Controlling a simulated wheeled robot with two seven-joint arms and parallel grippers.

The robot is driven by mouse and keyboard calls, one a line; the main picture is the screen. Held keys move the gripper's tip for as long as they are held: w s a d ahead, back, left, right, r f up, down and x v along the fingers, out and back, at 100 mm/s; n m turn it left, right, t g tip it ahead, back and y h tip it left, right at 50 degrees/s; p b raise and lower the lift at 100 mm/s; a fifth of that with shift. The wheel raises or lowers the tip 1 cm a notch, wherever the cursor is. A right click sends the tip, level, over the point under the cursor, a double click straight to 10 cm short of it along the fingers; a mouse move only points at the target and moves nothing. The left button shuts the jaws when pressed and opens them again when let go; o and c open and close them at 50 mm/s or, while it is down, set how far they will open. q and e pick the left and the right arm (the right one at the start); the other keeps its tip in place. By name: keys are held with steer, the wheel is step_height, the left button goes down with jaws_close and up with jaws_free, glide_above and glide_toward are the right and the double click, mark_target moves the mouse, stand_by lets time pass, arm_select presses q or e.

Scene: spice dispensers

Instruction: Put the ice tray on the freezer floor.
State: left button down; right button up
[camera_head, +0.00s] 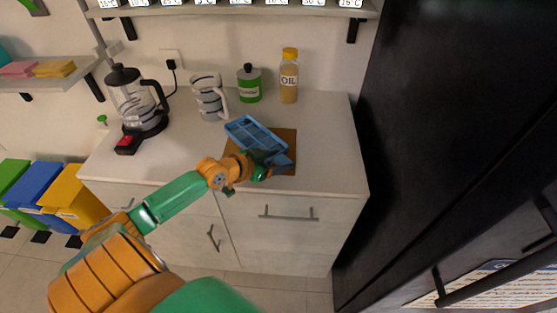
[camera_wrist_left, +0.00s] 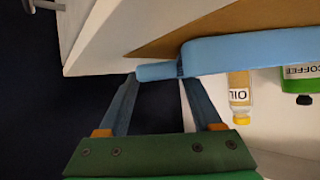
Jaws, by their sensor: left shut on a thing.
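The blue ice tray (camera_head: 252,134) is above the brown board on the counter, tilted, with its compartments showing. My left gripper (camera_head: 279,163) is shut on its near end. In the left wrist view the tray (camera_wrist_left: 250,52) spans the top right, and its narrow end tab lies between the fingertips (camera_wrist_left: 160,76). I cannot tell whether the tray touches the board. A tall black fridge-like cabinet (camera_head: 430,130) stands at the right, with dark handles low on its front. I see no opening or freezer floor. My right gripper is not in view.
On the counter (camera_head: 330,150) stand a coffee maker (camera_head: 135,100), a striped mug (camera_head: 209,97), a green coffee jar (camera_head: 249,83) and an oil bottle (camera_head: 289,76). The brown board (camera_head: 285,138) lies under the tray. Coloured bins (camera_head: 75,200) stand on the left. The counter's right end is clear.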

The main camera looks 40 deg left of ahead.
arm_select(q)
steer(key=shift+c, duration=0.3)
jaws_free()
steer(key=shift+s, duration=0.2)
